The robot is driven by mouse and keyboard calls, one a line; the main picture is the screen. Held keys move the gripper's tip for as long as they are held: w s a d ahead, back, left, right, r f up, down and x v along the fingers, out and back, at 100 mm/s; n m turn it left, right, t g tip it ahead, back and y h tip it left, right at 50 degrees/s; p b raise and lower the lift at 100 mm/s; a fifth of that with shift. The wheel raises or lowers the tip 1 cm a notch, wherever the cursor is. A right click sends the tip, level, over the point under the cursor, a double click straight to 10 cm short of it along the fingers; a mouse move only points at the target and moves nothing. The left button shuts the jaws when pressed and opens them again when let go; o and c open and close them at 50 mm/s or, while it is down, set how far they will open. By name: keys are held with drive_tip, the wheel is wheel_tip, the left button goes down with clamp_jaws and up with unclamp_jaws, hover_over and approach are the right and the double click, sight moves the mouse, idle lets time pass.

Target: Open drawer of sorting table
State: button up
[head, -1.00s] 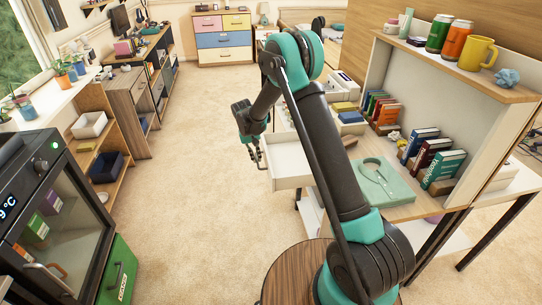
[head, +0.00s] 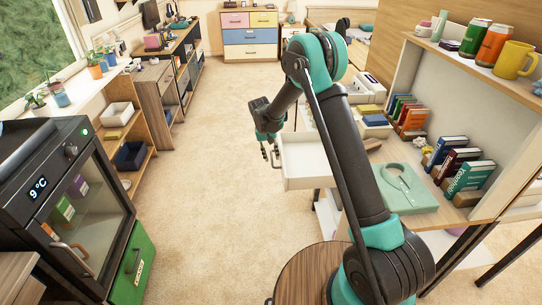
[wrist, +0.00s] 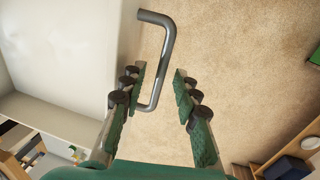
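The sorting table (head: 440,217) stands on the right, with an upright shelf unit on it. Its white drawer (head: 306,182) sticks out from the table's left side, and the inside shows. My gripper (head: 270,155) is just left of the drawer's front. In the wrist view my gripper (wrist: 160,88) is open, its fingers spread. The grey bar handle (wrist: 160,62) passes between the fingers, nearer the left one, and I see a gap to the right finger. Whether the left finger touches the handle I cannot tell.
Books, a green board (head: 412,198) and boxes lie on the table; cans and a yellow mug (head: 513,60) stand on the shelf top. Carpet (head: 205,180) between is clear.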

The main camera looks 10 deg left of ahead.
wheel_tip(320, 180, up, 12)
drive_tip(key=a, duration=0.2)
drive_tip(key=shift+s, duration=0.25)
idle(0.4)
